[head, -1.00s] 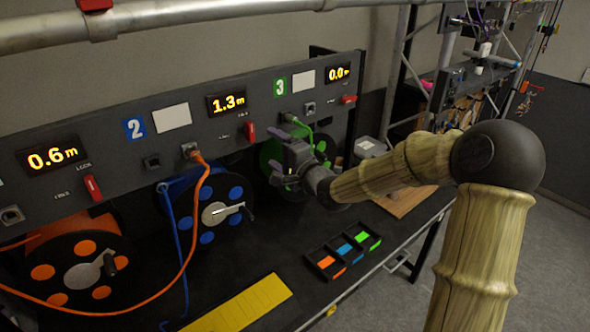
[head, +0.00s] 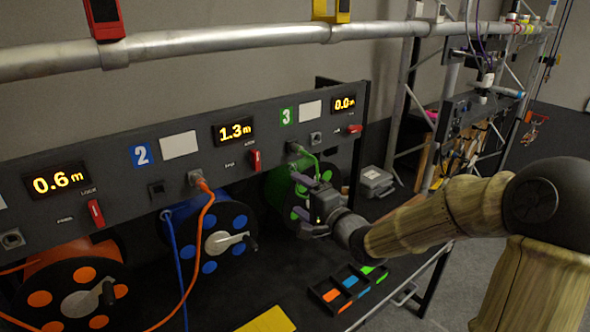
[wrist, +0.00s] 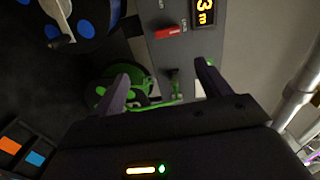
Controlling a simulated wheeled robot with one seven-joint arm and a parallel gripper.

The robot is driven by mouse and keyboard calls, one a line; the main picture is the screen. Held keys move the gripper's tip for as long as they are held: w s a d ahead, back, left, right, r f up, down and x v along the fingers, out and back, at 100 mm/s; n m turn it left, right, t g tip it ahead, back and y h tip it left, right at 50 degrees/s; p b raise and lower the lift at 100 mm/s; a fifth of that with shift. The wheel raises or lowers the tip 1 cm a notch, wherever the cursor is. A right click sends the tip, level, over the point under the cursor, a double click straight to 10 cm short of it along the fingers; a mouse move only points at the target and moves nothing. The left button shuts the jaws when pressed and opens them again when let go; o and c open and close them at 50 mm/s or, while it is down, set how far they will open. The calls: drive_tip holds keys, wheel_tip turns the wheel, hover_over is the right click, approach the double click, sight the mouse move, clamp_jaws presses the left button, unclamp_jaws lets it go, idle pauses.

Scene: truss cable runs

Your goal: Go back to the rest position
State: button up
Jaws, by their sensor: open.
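My gripper (head: 308,192) is open and empty in the head view, in front of the green cable reel (head: 281,185) below the panel. In the wrist view my two fingers (wrist: 160,82) are spread apart, with the green reel (wrist: 103,90) and a green cable behind them. The green cable (head: 312,160) runs from a socket under the number 3 down to the reel, apart from the fingers as far as I can tell. My arm reaches in from the right.
The panel (head: 110,178) carries displays and red switches. A blue reel (head: 212,242) and an orange reel (head: 80,290) stand left of my gripper. A tray with coloured pieces (head: 322,287) lies on the black bench below. A metal pipe (head: 200,45) crosses above, with free air between.

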drive_tip(key=s+d+f+n+g+h, duration=0.4)
drive_tip(key=s+f+n+g+h, duration=0.15)
drive_tip(key=f, duration=0.65)
drive_tip(key=s+d+f+n+g+h, duration=0.2)
drive_tip(key=s+d+g, duration=0.1)
drive_tip(key=s, duration=0.5)
drive_tip(key=s+d+f+n+g+h, duration=0.2)
drive_tip(key=s+d+n+g, duration=0.1)
drive_tip(key=s, duration=0.6)
drive_tip(key=shift+s+d+n, duration=0.15)
drive_tip(key=shift+s+n, duration=0.15)
drive_tip(key=shift+n, duration=0.05)
drive_tip(key=shift+g, duration=0.25)
